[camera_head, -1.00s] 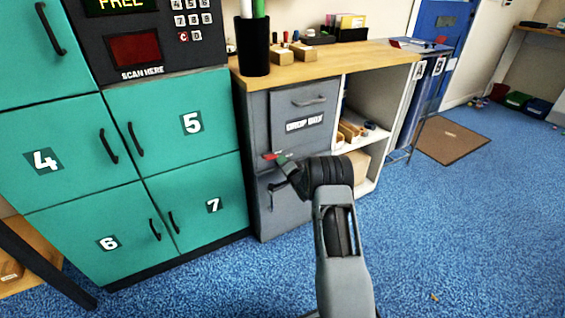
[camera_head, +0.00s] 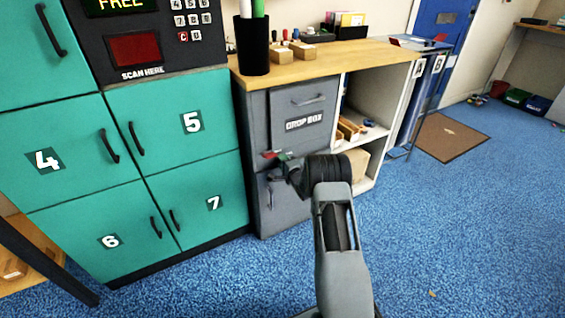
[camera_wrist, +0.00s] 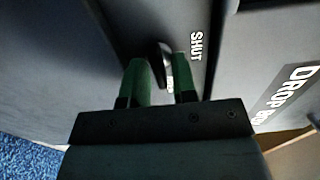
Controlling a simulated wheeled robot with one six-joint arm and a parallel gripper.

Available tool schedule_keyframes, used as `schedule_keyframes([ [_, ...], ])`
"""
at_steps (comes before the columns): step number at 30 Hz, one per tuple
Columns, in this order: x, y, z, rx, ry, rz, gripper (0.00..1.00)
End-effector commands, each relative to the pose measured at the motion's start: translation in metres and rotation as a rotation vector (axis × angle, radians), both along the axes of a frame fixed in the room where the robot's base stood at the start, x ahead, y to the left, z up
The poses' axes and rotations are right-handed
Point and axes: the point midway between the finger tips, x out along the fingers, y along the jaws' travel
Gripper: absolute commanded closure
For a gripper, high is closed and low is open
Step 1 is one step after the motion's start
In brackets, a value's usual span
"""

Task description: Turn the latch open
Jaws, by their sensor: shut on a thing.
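The latch (camera_wrist: 164,52) is a small dark piece with a shiny edge on the grey drop box cabinet (camera_head: 258,130). In the wrist view it sits between the two green fingertips of my gripper (camera_wrist: 160,74), which is shut on it. The white word SHUT (camera_wrist: 196,46) stands on the panel right of the fingers. In the head view my gripper (camera_head: 278,166) is at the cabinet front, below the DROP BOX label (camera_head: 304,122). There the latch is mostly hidden by my gripper, and its exact angle cannot be told.
Teal lockers (camera_head: 185,175) stand left of the cabinet. A wooden top (camera_head: 330,57) holds a black pen pot (camera_head: 253,46) and small boxes. Open white shelves (camera_head: 362,130) are to the right. The blue floor (camera_head: 440,220) in front is clear.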

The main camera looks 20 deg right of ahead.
Motion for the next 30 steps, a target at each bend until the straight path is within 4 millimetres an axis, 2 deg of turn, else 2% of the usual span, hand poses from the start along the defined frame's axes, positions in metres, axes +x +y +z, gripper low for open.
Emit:
schedule_keyframes([
  [9,0.0,0.0,-0.001,0.002,0.003,-0.001,0.98],
  [10,0.0,0.0,-0.001,0.002,0.003,-0.001,0.72],
  [13,0.0,0.0,-0.001,0.002,0.002,-0.001,0.64],
  [23,-0.006,-0.001,0.001,0.001,0.001,0.0,0.64],
  [26,-0.019,-0.003,0.002,0.001,0.002,-0.001,0.64],
  [30,-0.047,-0.006,0.003,0.003,0.003,-0.003,0.64],
])
